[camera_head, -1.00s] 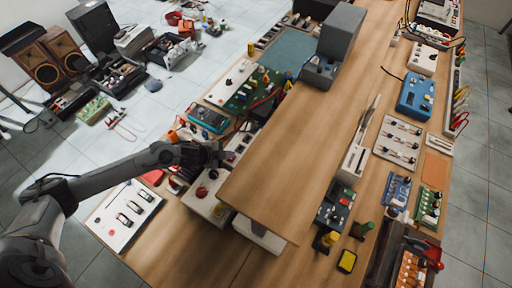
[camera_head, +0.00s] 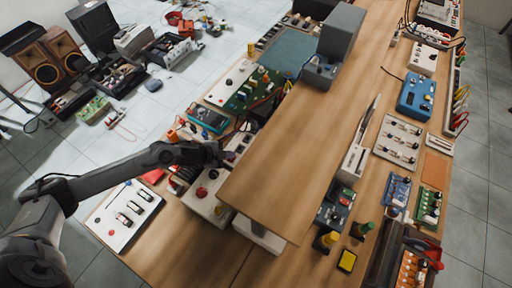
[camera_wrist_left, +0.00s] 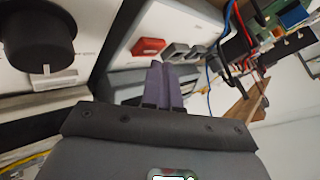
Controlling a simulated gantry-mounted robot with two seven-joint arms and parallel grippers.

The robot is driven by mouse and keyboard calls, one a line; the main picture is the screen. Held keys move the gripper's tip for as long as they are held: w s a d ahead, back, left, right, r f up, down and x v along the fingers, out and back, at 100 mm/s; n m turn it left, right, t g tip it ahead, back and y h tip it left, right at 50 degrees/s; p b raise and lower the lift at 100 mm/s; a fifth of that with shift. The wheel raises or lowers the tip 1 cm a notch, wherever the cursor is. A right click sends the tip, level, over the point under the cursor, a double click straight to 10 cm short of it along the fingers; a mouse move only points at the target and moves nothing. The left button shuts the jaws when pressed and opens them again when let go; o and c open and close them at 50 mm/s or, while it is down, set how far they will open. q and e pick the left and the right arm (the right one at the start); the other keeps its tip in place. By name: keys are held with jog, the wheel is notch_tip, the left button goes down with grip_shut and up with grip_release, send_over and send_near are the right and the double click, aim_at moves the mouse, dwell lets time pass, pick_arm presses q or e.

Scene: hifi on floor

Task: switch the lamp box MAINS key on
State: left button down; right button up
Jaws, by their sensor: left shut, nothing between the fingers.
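In the left wrist view a pale panel carries a red key (camera_wrist_left: 150,47) with grey keys (camera_wrist_left: 176,51) beside it. I cannot read a MAINS label, so I cannot confirm that this is the lamp box. My left gripper (camera_head: 229,156) is over the row of boxes left of the raised wooden shelf. Its purple fingers (camera_wrist_left: 164,66) are shut and empty, just below the red and grey keys in the wrist picture. I cannot tell whether they touch the panel. My right gripper is not in view.
A large black knob (camera_wrist_left: 40,42) is left of the fingers in the wrist view, and red and blue cables hang to the right. The wooden shelf (camera_head: 290,140) rises beside the gripper. A white box with several switches (camera_head: 124,215) lies near my forearm.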

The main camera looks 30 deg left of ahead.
pick_arm(q)
jog(key=shift+f, duration=0.15)
jog(key=shift+f, duration=0.3)
dwell(0.6)
jog(key=shift+r+p, duration=0.45)
jog(key=shift+r+p, duration=0.5)
notch_tip(320, 180, up, 5)
jog(key=p, duration=0.5)
